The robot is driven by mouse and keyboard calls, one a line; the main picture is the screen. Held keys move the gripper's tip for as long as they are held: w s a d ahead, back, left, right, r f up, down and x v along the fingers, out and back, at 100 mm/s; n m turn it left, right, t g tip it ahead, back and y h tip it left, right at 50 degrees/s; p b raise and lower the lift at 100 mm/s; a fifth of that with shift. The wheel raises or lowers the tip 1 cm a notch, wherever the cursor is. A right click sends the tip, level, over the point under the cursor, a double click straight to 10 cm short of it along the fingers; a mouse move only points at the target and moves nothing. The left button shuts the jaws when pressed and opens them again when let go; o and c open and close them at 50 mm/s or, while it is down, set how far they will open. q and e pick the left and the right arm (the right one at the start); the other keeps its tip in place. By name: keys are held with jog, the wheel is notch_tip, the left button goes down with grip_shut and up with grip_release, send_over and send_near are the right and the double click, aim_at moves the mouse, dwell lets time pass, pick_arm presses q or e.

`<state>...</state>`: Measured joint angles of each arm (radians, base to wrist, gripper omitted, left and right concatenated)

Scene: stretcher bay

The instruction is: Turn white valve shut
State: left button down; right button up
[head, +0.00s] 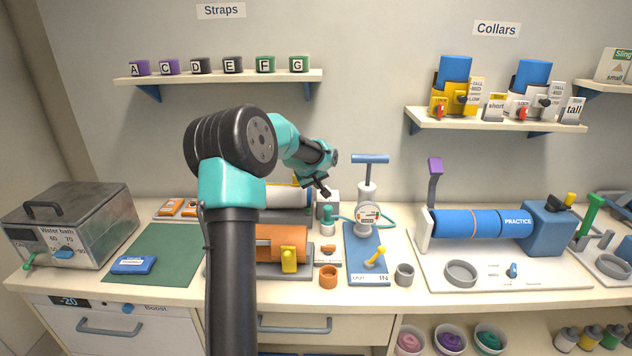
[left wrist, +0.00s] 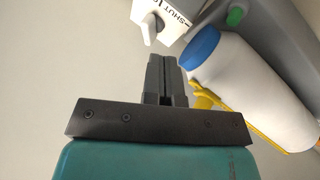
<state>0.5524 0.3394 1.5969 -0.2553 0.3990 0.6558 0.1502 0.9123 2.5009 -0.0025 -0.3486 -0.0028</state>
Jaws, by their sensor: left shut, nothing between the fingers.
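The white valve (left wrist: 160,14) shows at the top of the left wrist view as a white box marked SHUT with a pale lever. The lever (left wrist: 149,30) points down toward my fingers. My left gripper (left wrist: 165,60) is shut and empty, with its tips below the lever and apart from it in the picture. The lever cannot be made out there.
An orange cylinder (head: 280,243) lies in front. The green mat (head: 160,250) is mostly clear.

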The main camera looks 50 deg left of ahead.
aim_at(323, 199)
pick_arm(q)
jog(key=x, duration=0.6)
jog(key=shift+w+f, duration=0.2)
